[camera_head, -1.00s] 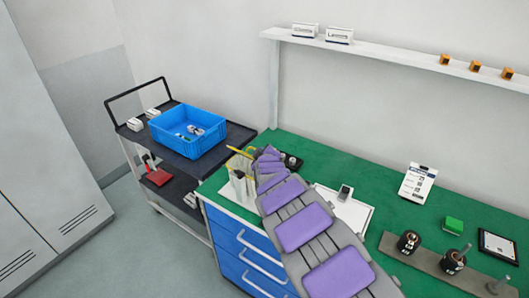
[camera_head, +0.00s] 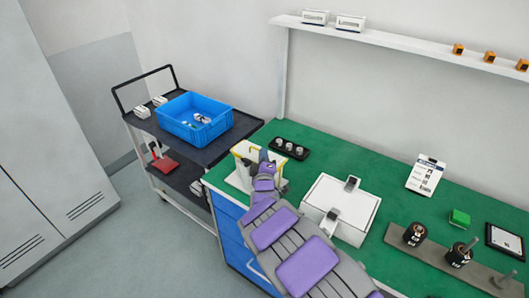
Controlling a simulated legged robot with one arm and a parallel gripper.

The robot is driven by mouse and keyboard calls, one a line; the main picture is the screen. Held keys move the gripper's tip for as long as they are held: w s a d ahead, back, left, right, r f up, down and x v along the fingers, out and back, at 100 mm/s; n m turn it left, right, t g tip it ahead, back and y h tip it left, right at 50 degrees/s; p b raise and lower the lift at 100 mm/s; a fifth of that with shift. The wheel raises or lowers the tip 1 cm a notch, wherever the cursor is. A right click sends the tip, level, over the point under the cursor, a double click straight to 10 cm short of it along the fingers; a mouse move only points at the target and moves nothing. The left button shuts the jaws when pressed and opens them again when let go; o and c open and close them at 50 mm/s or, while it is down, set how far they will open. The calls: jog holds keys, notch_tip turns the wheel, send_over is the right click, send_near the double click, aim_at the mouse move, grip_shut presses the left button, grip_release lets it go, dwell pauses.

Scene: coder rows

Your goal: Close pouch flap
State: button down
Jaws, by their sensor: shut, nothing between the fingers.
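The pouch (camera_head: 241,180) looks like a pale holder with a yellow edge, standing at the left end of the green bench. My gripper (camera_head: 264,157) is at its upper right side, at the end of my purple and grey arm. The gripper is shut and holds nothing. Whether it touches the pouch is too small to tell. My arm hides the right part of the pouch. I cannot tell how the flap lies.
A white box (camera_head: 322,193) with two grey clips is right of my arm. A black tray (camera_head: 290,149) with small round parts lies behind the gripper. A blue crate (camera_head: 178,130) stands on the cart at left. Motor-like parts (camera_head: 414,234) line the right front.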

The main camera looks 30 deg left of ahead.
jog(key=shift+s+d+f, duration=0.1)
jog(key=shift+s+f, duration=0.1)
jog(key=shift+f, duration=0.2)
dwell(0.4)
